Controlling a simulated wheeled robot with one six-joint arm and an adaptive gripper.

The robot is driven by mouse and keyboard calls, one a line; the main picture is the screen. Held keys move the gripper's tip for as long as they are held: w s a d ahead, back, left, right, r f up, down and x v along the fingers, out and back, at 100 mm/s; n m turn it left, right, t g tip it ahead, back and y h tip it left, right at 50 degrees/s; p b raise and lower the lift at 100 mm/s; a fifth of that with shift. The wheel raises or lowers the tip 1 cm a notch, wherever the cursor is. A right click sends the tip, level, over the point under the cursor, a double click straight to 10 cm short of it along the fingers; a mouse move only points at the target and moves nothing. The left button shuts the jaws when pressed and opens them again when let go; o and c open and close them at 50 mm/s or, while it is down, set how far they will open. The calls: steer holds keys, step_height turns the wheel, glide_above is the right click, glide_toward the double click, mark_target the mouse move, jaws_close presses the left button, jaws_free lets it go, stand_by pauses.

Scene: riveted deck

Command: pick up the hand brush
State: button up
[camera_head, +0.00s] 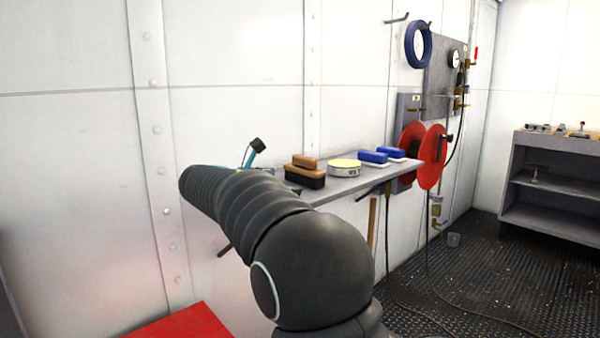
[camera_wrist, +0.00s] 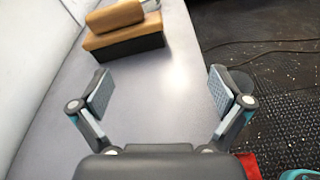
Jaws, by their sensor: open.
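The hand brush (camera_head: 305,179) has a tan wooden top and a dark lower part. It sits on a grey wall shelf (camera_head: 360,182), at the shelf's left end among the things showing there. In the wrist view, the hand brush (camera_wrist: 125,40) lies beyond the fingertips, at the upper left. My gripper (camera_wrist: 160,88) is open, with nothing between its fingers, over the bare shelf. In the head view my arm hides most of the gripper, and only a teal and black bit shows behind it.
A round tin (camera_head: 344,169) and blue-topped blocks (camera_head: 373,157) stand to the right of the brush. Red reels (camera_head: 432,157) hang past the shelf's right end. The white wall runs close behind the shelf. A red box (camera_head: 180,325) is below, and a grey shelf unit (camera_head: 545,175) stands far right.

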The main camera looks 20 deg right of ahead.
mark_target(301, 163)
steer(key=w+a, duration=0.1)
steer(key=w+r+n+h, duration=0.1)
steer(key=w, duration=0.1)
steer(key=w+a+n+t+h, duration=0.1)
steer(key=w, duration=0.1)
steer(key=shift+w+a+r, duration=0.15)
steer(key=shift+a+r, duration=0.1)
steer(key=shift+a, duration=0.05)
steer(key=p+x, duration=0.1)
steer(key=x, duration=1.2)
steer(key=shift+w+d, duration=0.2)
steer(key=shift+d, duration=0.15)
steer(key=shift+a, duration=0.1)
steer(key=c, duration=0.9)
